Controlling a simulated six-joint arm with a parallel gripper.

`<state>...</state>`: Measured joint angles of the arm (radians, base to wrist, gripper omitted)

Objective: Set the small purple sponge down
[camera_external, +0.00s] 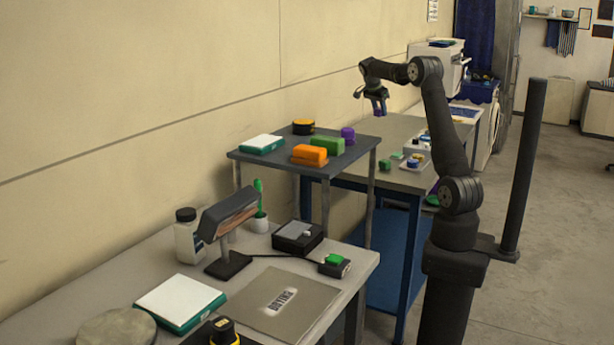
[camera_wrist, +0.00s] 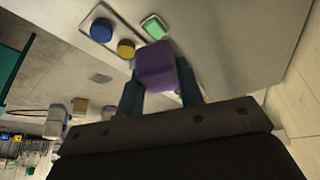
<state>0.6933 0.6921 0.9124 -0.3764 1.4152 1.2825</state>
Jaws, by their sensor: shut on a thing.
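My gripper (camera_external: 376,104) hangs above the far grey worktable (camera_external: 388,130), pointing down. In the wrist view, my gripper (camera_wrist: 159,86) is shut on the small purple sponge (camera_wrist: 155,65), a block with rounded edges between the two dark blue fingers. In the external view the sponge is too small to separate clearly from the fingers. It is held up in the air, apart from the tabletop. How far it is above the surface is hard to tell.
A small tray (camera_wrist: 117,35) holds a blue round thing (camera_wrist: 101,30) and a yellow one (camera_wrist: 126,49). A green block (camera_wrist: 153,27) lies beside it. On the neighbouring dark shelf (camera_external: 270,160) stand orange, green and purple things. The worktable's surface has bare room around the tray.

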